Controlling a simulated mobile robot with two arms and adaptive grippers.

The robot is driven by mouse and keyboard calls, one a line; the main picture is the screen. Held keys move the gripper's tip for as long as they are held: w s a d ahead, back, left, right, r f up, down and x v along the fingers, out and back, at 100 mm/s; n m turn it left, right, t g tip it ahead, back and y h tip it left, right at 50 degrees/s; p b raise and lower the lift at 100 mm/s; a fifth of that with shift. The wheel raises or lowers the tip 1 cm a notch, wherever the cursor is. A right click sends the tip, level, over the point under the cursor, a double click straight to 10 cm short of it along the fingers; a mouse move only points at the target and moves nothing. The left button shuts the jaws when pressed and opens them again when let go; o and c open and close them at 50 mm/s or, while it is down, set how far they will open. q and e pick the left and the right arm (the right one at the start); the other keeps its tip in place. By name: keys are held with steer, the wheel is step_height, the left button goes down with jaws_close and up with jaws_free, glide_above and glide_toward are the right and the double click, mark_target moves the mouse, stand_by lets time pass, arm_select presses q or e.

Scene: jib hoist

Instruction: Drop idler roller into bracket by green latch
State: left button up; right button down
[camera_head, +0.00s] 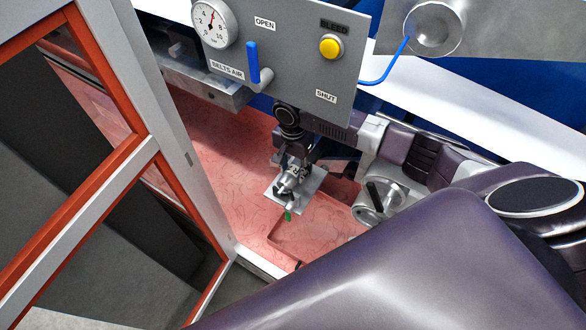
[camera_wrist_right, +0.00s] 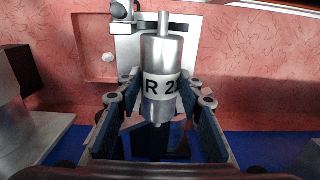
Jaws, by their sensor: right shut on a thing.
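The idler roller (camera_wrist_right: 160,100) is a silver cylinder with a white band, partly readable as "R 2", and a thin shaft end. My right gripper (camera_wrist_right: 153,106) is shut on it, one finger on each side. In the head view the right gripper (camera_head: 291,163) is below the grey panel, with the roller (camera_head: 291,179) at its tip. A pale metal bracket plate (camera_head: 312,186) lies below the roller, with the green latch (camera_head: 288,214) at its near edge. I cannot tell whether the roller touches the bracket.
A grey panel (camera_head: 357,47) with a gauge (camera_head: 214,23), blue lever (camera_head: 254,64) and yellow button (camera_head: 330,47) hangs close above the right gripper. An orange-and-grey frame (camera_head: 150,150) stands at left. The reddish surface (camera_head: 225,150) has bare room at left.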

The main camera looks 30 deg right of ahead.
steer(key=shift+f, duration=1.1)
stand_by(0.5)
steer(key=c, duration=1.2)
jaws_free()
steer(key=shift+c, duration=0.2)
steer(key=shift+o, duration=0.4)
step_height(320, 180, up, 7)
steer(key=p, duration=0.8)
steer(key=shift+a, duration=0.1)
